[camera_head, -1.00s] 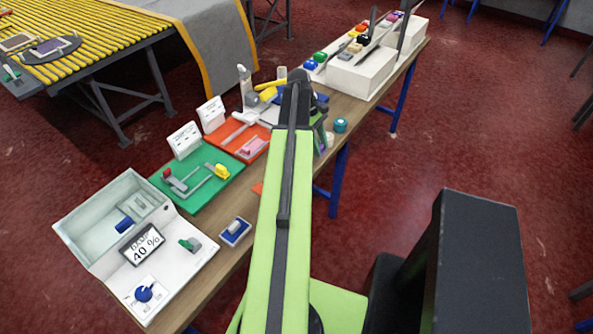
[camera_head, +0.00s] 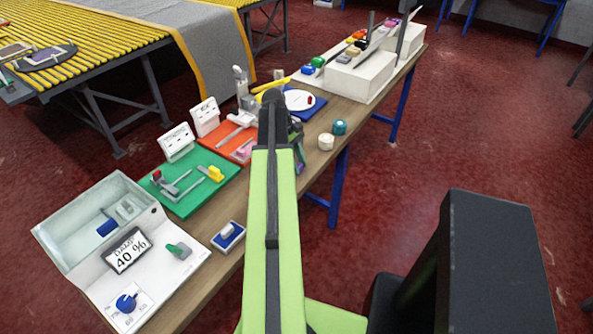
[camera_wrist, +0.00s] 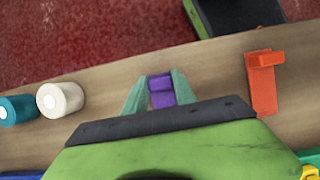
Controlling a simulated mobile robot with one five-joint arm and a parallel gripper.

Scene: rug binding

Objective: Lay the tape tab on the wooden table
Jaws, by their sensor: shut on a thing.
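My gripper (camera_wrist: 162,79) shows in the wrist view with its pale green fingers shut on a small purple piece, which I take for the tape tab (camera_wrist: 161,98). The gripper is over the bare wooden table (camera_wrist: 215,76). I cannot tell whether the purple piece touches the wood.
A cream roll (camera_wrist: 61,99) and a teal roll (camera_wrist: 17,110) stand left of the gripper in the wrist view. An orange L-shaped piece (camera_wrist: 263,84) lies to the right. Green (camera_head: 190,195) and orange-red (camera_head: 222,148) boards with fixtures occupy the table's left side.

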